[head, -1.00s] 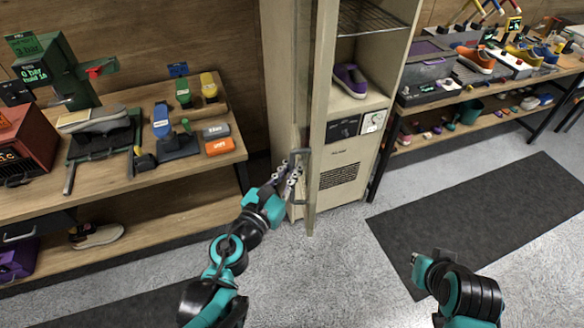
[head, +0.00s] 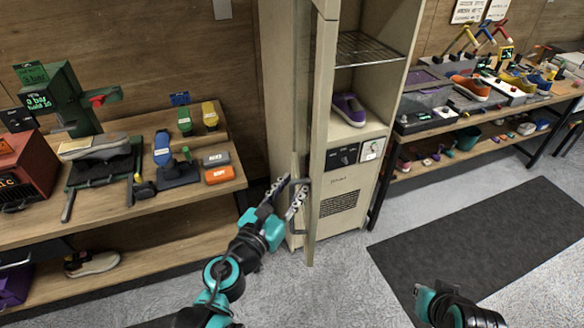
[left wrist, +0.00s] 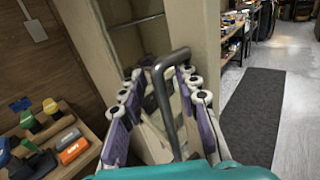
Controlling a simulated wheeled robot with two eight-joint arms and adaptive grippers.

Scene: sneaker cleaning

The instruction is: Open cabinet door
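The tall beige cabinet (head: 349,210) stands at the centre of the head view. Its door (head: 318,130) is swung out, seen nearly edge-on, and the inside shows a wire shelf and a purple shoe (head: 349,108). The door's dark grey handle (head: 306,186) is on the left face of the door and shows large in the left wrist view (left wrist: 162,95). My left gripper (head: 285,200) is at the handle. In the left wrist view its fingers (left wrist: 160,110) are spread, with the handle bar between them; contact cannot be told. My right arm shows at bottom right, without visible fingers.
A wooden bench (head: 110,210) with brushes, bottles and a shoe stands left of the cabinet. Another bench (head: 480,120) with shoes and tools stands at right. A dark mat (head: 480,245) lies on the floor at right, where there is free room.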

